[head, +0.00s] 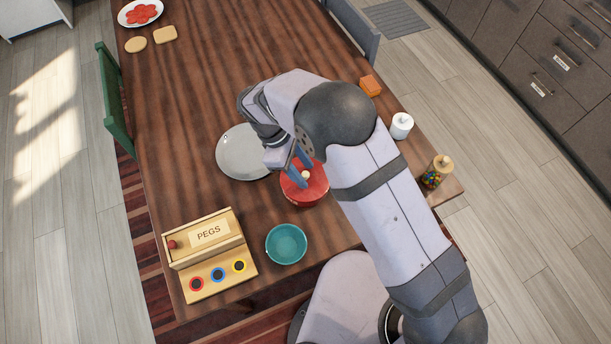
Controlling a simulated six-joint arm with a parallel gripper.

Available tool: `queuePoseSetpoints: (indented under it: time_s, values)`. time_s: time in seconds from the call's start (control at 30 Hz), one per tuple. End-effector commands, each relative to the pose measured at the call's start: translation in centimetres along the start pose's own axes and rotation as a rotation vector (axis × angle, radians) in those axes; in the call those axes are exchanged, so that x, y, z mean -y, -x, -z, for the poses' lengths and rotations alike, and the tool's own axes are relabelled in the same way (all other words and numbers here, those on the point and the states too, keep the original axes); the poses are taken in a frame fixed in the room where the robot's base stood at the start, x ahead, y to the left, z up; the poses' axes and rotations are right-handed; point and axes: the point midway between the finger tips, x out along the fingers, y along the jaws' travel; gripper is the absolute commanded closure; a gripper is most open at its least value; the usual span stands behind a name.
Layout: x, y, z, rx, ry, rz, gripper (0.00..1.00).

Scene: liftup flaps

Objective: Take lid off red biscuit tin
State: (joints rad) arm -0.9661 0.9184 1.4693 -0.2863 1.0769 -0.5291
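The red biscuit tin (312,192) stands on the wooden table, right of the grey plate and partly hidden by my arm. A pale round knob (306,174) shows on its red top. My gripper (299,169) is over the tin, its blue fingers pointing down beside the knob. From this angle I cannot tell whether the fingers touch the knob or how far apart they are. The lid appears to be on the tin; its seam is too small to make out.
A grey plate (238,160) lies left of the tin, and a teal bowl (286,244) stands in front. A PEGS box (204,240) is front left. A white lidded jar (401,126), a jar of colourful sweets (435,174) and an orange block (371,85) stand right. The table's left middle is clear.

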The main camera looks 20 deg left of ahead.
Motion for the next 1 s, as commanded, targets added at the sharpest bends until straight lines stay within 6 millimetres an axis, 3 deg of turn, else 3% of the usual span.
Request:
queuePoseSetpoints:
  time_s: [0.03, 0.17, 0.57, 0.77, 1.0]
  values:
    - [0.0, 0.0, 0.0, 0.000, 0.000, 0.000, 0.71]
    - [0.0, 0.0, 0.0, 0.000, 0.000, 0.000, 1.00]
    - [0.0, 0.4, -0.1, -0.002, 0.000, -0.001, 1.00]
    - [-0.1, 2.4, -0.8, -0.005, -0.001, -0.003, 1.00]
    - [-0.1, 6.2, -2.4, -0.004, -0.001, -0.002, 1.00]
